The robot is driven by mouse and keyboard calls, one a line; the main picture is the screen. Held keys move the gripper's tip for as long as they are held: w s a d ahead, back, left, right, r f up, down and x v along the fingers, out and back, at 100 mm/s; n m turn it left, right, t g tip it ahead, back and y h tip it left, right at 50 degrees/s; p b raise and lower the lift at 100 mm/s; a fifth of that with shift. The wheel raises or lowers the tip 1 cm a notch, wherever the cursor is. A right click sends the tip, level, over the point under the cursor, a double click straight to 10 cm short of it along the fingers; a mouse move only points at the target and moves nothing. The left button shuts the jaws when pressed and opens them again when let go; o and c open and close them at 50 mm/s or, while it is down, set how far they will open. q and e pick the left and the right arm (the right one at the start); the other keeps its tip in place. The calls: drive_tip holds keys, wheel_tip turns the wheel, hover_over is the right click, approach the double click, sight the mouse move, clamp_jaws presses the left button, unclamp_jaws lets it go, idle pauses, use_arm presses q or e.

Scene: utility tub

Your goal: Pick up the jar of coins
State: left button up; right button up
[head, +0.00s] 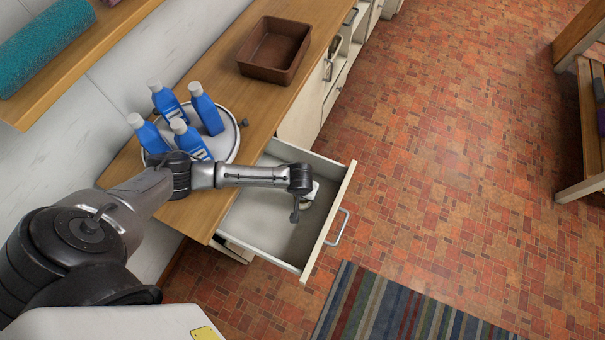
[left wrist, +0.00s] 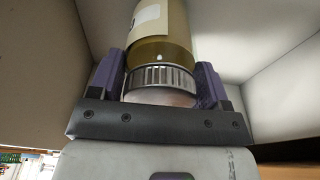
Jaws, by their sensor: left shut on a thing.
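The jar of coins (left wrist: 160,40) shows in the left wrist view, with a gold-brown body, a pale label and a ribbed metallic lid toward me. My left gripper (left wrist: 161,84) has its two purple fingers on either side of the lid and is shut on the jar. In the head view my left gripper (head: 296,211) is down inside the open drawer (head: 250,217). The jar cannot be made out clearly there, as my arm covers that spot. The far end of the jar is cut off in the wrist view. My right gripper is not in view.
A round tray (head: 231,125) with several blue bottles (head: 205,110) stands on the wooden counter (head: 255,95), close to my left arm. A brown bin (head: 273,50) is farther back. The drawer front (head: 328,222) has a metal handle. A striped rug (head: 390,305) lies on open brick floor.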

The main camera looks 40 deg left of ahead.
use_arm(q)
drive_tip(key=shift+r, duration=0.1)
drive_tip(key=c, duration=0.7)
